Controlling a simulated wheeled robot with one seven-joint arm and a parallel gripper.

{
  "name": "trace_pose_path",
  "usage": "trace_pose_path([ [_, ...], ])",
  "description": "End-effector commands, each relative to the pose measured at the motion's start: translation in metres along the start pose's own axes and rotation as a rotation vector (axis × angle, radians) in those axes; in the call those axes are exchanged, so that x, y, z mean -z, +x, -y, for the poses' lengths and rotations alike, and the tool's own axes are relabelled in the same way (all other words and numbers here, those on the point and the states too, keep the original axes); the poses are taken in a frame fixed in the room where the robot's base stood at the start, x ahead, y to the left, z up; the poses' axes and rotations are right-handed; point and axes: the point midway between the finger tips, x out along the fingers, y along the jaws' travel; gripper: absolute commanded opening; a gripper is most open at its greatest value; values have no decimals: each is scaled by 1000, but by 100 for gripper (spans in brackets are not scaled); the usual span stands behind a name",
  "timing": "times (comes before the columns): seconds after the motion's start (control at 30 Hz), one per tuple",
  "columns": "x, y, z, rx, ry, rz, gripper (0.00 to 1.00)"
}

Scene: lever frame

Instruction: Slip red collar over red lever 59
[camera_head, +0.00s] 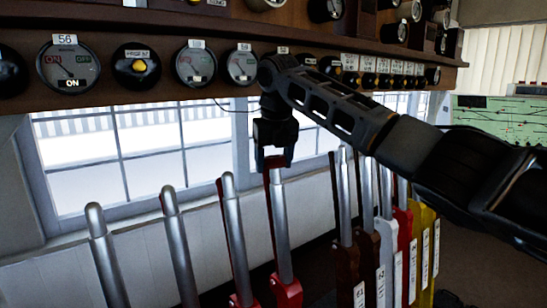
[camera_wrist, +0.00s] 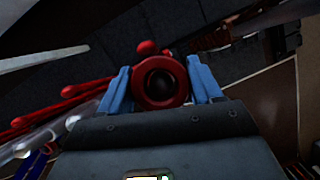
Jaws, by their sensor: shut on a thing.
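My gripper (camera_head: 274,162) is shut on the red collar (camera_wrist: 160,82), a thick ring with a dark hole, held between two blue fingers in the wrist view. In the head view a little of the collar shows red between the fingertips, right at the top of a silver-handled lever (camera_head: 281,225) with a red lower part. I cannot tell whether the lever's tip is inside the ring or just below it. No number on this lever is readable, so I cannot confirm that it is 59.
Several silver-topped levers stand to the left, the nearest one (camera_head: 236,225) close by. More levers with coloured lower parts, including a yellow one (camera_head: 424,235), stand to the right. A shelf of round dials (camera_head: 68,65) runs above my gripper. Windows (camera_head: 125,150) are behind.

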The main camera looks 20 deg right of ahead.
Motion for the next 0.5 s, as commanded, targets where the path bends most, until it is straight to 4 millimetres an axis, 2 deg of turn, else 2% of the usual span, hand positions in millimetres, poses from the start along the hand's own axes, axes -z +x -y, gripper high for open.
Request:
trace_pose_path([
  [0.5,6,13,0,0,0,0,38],
])
